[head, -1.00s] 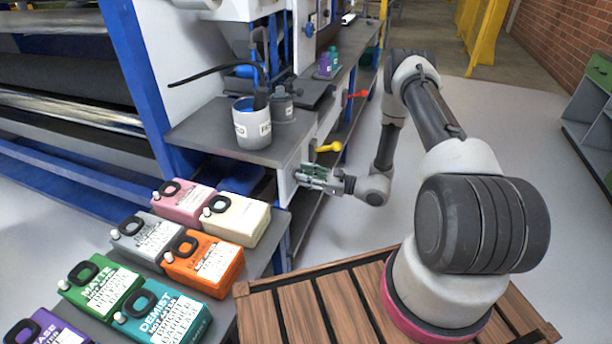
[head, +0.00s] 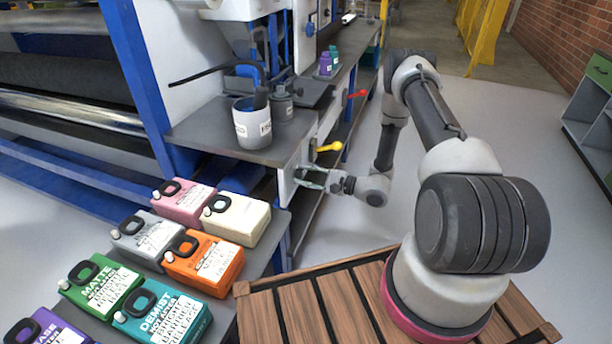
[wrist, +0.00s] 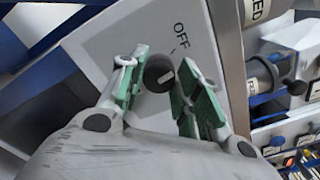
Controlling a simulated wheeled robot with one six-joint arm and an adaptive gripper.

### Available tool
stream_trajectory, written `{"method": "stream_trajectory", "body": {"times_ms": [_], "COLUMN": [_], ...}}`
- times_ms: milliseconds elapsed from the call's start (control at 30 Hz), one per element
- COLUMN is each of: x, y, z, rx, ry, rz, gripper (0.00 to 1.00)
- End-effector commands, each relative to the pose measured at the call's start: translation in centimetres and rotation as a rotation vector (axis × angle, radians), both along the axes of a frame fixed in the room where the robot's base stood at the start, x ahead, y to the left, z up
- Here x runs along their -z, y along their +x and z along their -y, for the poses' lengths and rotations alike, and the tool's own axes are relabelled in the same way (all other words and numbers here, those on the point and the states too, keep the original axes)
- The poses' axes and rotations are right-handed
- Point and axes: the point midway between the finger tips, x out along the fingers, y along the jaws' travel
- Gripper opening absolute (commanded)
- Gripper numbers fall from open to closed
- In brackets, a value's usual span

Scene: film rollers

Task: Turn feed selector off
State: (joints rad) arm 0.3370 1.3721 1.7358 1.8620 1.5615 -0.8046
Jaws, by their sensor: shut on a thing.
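The feed selector is a round black knob (wrist: 159,73) with a short white mark, set on a pale panel (wrist: 110,45) in the wrist view. The word OFF (wrist: 181,33) is printed on the panel above and right of the knob, with a short line beside it. The white mark does not clearly line up with that line. My gripper (wrist: 158,80) is shut on the knob, with a green-padded finger on each side. In the head view my gripper (head: 303,178) is at the panel (head: 286,190) on the machine's end, and the knob is hidden.
A yellow lever (head: 328,147) and a red lever (head: 357,94) stick out above and beyond my gripper. Coloured jugs (head: 205,258) stand on a bench at the lower left. Floor to the right is clear.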

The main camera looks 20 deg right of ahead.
Motion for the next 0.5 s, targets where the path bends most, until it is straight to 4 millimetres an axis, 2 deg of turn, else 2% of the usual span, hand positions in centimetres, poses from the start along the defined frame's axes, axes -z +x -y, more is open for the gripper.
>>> {"method": "stream_trajectory", "body": {"times_ms": [500], "x": [0.20], "y": [-0.15], "z": [-0.01], "rx": [-0.001], "ry": [-0.190], "rz": [0.258], "gripper": [0.09]}}
